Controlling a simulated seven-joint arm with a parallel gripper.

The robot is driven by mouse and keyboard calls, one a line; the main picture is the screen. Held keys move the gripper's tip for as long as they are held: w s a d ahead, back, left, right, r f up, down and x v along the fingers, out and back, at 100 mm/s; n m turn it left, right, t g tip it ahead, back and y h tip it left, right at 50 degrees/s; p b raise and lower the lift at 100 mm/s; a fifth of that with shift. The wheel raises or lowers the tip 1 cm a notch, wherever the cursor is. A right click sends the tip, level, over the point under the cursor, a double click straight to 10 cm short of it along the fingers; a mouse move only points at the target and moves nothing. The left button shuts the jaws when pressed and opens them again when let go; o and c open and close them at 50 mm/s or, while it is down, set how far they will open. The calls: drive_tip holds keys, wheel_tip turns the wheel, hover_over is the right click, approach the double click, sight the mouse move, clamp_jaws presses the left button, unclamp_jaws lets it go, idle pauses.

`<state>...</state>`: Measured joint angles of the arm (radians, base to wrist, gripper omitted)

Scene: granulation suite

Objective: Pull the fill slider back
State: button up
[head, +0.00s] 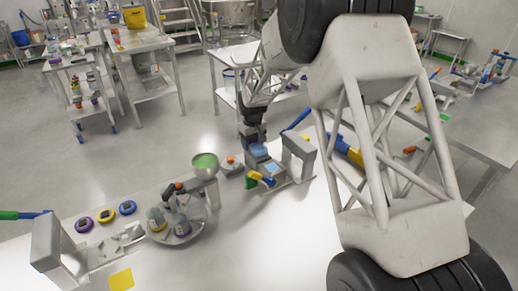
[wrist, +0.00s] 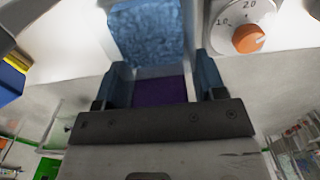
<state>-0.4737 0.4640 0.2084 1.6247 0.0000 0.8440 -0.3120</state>
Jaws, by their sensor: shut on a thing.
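My gripper (wrist: 160,78) reaches down from the bottom of the wrist view, with one finger on each side of a dark purple piece (wrist: 160,92). It is shut on this piece, which appears to be part of the fill slider. Just beyond it is a pale tray or channel with blue granular material (wrist: 150,32). In the head view my gripper (head: 256,143) is at the small filling device with blue contents (head: 270,168). The slider itself is too small and hidden there to make out.
A dial with an orange knob (wrist: 248,39) sits close to the right of the gripper. A grey arch (head: 300,147) stands right of the device, with yellow and blue pieces in front. A green-filled bowl (head: 205,162) stands to the left.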

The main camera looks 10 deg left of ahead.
drive_tip(key=shift+w+a, duration=0.2)
drive_tip(key=o, duration=1)
drive_tip(key=shift+c, duration=0.2)
drive_tip(key=shift+r, duration=0.1)
drive_tip(key=shift+r, duration=3.85)
